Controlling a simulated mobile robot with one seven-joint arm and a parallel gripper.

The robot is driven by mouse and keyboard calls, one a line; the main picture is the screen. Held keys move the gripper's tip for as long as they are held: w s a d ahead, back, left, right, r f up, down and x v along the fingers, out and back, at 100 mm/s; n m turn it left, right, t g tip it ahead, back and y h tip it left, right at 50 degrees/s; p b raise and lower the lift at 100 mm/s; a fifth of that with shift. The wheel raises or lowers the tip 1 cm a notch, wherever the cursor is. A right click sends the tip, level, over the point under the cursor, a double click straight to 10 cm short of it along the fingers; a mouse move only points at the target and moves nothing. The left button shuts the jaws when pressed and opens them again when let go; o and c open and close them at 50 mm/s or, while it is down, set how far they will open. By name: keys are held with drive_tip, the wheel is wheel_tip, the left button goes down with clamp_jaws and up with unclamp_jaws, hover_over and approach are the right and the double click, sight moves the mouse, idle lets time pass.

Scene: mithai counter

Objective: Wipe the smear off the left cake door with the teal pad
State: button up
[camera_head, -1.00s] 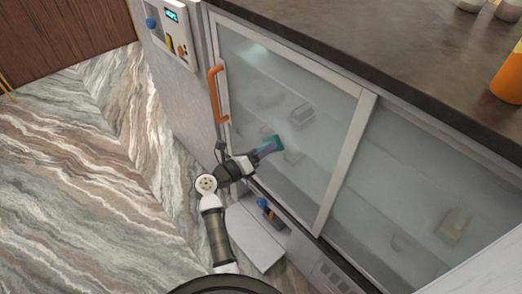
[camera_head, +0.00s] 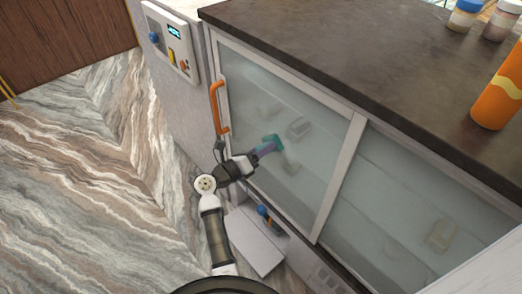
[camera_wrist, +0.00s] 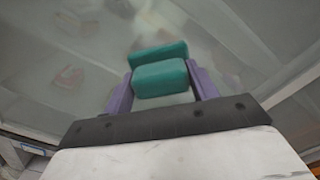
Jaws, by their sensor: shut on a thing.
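The teal pad (camera_head: 272,143) is held at the left glass door (camera_head: 285,95) of the cabinet; it also shows in the wrist view (camera_wrist: 160,75). My gripper (camera_head: 264,149) is shut on the pad, with a purple finger on each side of it in the wrist view (camera_wrist: 161,88). The pad lies close to the glass; I cannot tell whether it touches. The door has a white frame and an orange handle (camera_head: 219,107) at its left. The glass looks hazy, and I cannot pick out the smear's edges.
A right glass door (camera_head: 425,205) adjoins the left one. A dark countertop (camera_head: 330,50) above carries an orange bottle (camera_head: 497,95) and small jars (camera_head: 463,16). A control panel (camera_head: 170,40) is at the left. A grey panel (camera_head: 252,240) juts out below. Marble floor (camera_head: 90,190) is clear at left.

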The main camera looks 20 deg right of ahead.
sight(270, 137)
drive_tip(key=shift+d+r+p, duration=0.1)
drive_tip(key=shift+r+p, duration=0.9)
drive_tip(key=shift+r, duration=2.15)
drive_tip(key=shift+s+d, duration=0.15)
drive_tip(key=shift+s, duration=0.4)
drive_tip(key=shift+s+d, duration=0.15)
drive_tip(key=shift+s, duration=0.35)
drive_tip(key=shift+f+b, duration=4.05)
drive_tip(key=shift+f, duration=2.25)
drive_tip(key=shift+s+d+r+p, duration=0.1)
drive_tip(key=shift+s+d+p, duration=0.2)
drive_tip(key=shift+s, duration=0.2)
drive_tip(key=shift+s+d+r+p, duration=0.15)
drive_tip(key=shift+s+p, duration=0.15)
drive_tip(key=shift+s, duration=0.15)
drive_tip(key=shift+a+r+p, duration=0.1)
drive_tip(key=shift+r+p, duration=3.4)
drive_tip(key=shift+r, duration=2.55)
drive_tip(key=shift+s+d, duration=0.25)
drive_tip(key=shift+s, duration=0.25)
drive_tip(key=shift+s+d, duration=0.2)
drive_tip(key=shift+s, duration=0.25)
drive_tip(key=shift+a+f+b, duration=0.15)
drive_tip(key=shift+f+b, duration=1.8)
drive_tip(key=shift+f, duration=1.3)
